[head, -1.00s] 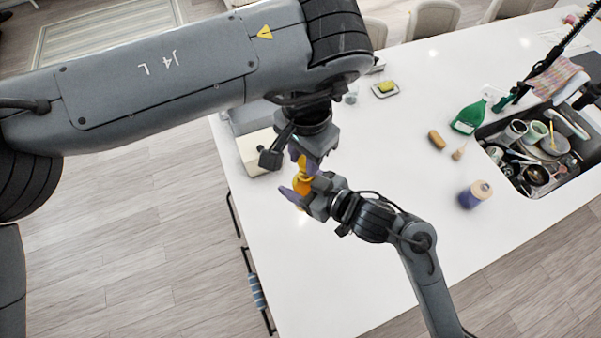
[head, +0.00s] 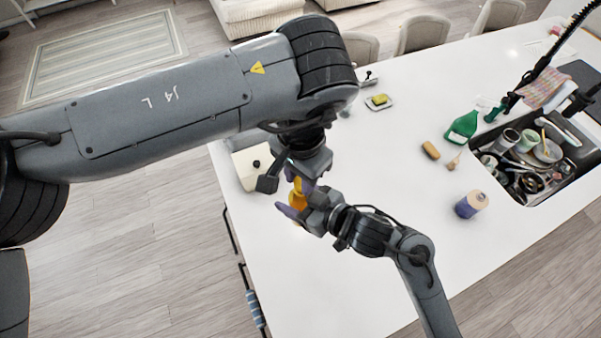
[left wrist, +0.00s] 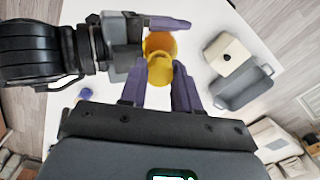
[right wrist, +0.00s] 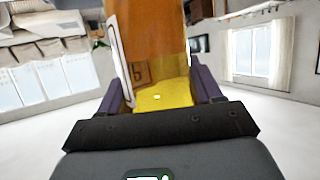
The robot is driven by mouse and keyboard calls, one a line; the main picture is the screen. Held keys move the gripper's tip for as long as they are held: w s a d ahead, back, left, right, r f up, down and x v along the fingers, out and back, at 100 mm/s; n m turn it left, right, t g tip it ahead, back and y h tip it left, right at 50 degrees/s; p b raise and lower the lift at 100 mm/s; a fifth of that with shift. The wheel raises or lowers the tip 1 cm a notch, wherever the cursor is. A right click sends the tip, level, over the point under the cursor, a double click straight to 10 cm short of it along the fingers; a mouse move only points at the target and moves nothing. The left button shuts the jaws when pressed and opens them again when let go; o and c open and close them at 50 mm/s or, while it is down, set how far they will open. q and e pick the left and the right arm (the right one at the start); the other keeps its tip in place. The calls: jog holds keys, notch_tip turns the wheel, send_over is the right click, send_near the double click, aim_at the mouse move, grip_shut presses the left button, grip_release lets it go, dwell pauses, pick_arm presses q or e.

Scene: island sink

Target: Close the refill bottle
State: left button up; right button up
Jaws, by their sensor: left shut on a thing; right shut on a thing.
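The amber-orange refill bottle (head: 298,201) is held above the near left part of the white island. My right gripper (head: 296,210) is shut on its body from the side; the right wrist view shows the bottle (right wrist: 155,45), with a pale label edge, between both fingers. My left gripper (head: 301,184) points down at the bottle's top. In the left wrist view a yellow cap-like piece (left wrist: 160,70) lies between the left fingertips, over the orange bottle (left wrist: 160,42). Whether this piece touches or sits on the bottle's neck cannot be told.
A cream box (head: 248,166) stands left of the grippers, next to a grey bin (left wrist: 243,88). A purple bottle (head: 471,204), green spray bottle (head: 462,126), brush (head: 430,150) and filled sink (head: 530,165) are to the right. The middle of the counter is clear.

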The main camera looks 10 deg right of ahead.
pick_arm(q)
jog(key=shift+f, duration=0.55)
dwell(0.4)
jog(key=m, duration=0.9)
jog(key=shift+w, duration=0.1)
jog(key=m, duration=0.6)
jog(key=shift+w+m, duration=0.1)
jog(key=shift+m, duration=0.2)
jog(key=m, duration=0.6)
jog(key=shift+d, duration=0.1)
jog(key=m, duration=0.6)
jog(key=shift+d+m, duration=0.1)
jog(key=shift+m, duration=0.2)
jog(key=m, duration=0.7)
jog(key=shift+d+m, duration=0.1)
jog(key=shift+m, duration=0.2)
